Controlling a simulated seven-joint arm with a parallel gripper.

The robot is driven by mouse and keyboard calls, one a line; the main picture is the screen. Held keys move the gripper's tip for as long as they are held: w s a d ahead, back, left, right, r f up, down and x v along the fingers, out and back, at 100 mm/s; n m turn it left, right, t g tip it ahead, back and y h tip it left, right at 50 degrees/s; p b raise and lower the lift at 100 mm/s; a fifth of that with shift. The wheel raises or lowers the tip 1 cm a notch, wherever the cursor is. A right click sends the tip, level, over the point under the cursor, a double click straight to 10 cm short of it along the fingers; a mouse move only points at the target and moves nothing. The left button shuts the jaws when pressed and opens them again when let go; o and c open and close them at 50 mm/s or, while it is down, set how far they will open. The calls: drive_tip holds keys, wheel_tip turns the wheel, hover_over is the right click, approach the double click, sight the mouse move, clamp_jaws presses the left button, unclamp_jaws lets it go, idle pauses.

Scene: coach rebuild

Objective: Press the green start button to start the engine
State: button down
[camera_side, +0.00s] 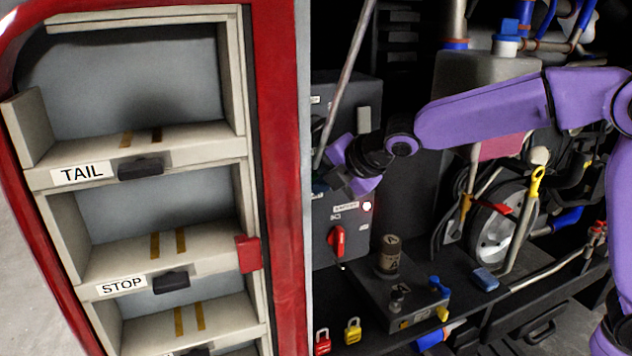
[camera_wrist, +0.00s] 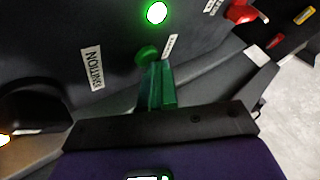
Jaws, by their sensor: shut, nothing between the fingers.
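The green start button (camera_wrist: 146,54) is a dark green round cap on the dark panel in the wrist view. My gripper (camera_wrist: 159,66) is shut and empty, its green-tinted fingertips right at the button's lower right edge. I cannot tell whether they touch it or stop just short. A bright green-white lamp (camera_wrist: 157,12) glows above the button. In the side view, my gripper (camera_side: 321,185) is at the upper part of the grey control box (camera_side: 325,262), and the button is hidden there.
A red rotary switch (camera_side: 336,240) and a lit lamp (camera_side: 367,206) are on the box. A slanted metal rod (camera_side: 345,80) stands close to my gripper. A red-framed shelf (camera_side: 280,180) is at left.

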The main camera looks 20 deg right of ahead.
drive_tip(key=shift+s, duration=0.85)
drive_tip(key=shift+s, duration=2.55)
drive_tip(key=shift+d, duration=0.1)
drive_tip(key=s+d+f+m+g+h, duration=0.1)
drive_tip(key=s+d+f+m+g, duration=0.2)
drive_tip(key=s+d, duration=0.4)
drive_tip(key=s+d+f+m+g+h, duration=0.1)
drive_tip(key=s+d+f+m+g, duration=0.2)
drive_tip(key=s+d, duration=0.5)
drive_tip(key=s+d+f+m+g+h, duration=0.1)
drive_tip(key=s+d+f+m, duration=0.3)
drive_tip(key=s, duration=1.4)
drive_tip(key=d+m+g, duration=0.1)
drive_tip(key=d+m, duration=0.1)
drive_tip(key=d, duration=0.1)
drive_tip(key=shift+d+f+g, duration=0.2)
drive_tip(key=shift+d+g, duration=0.2)
drive_tip(key=shift+w, duration=0.1)
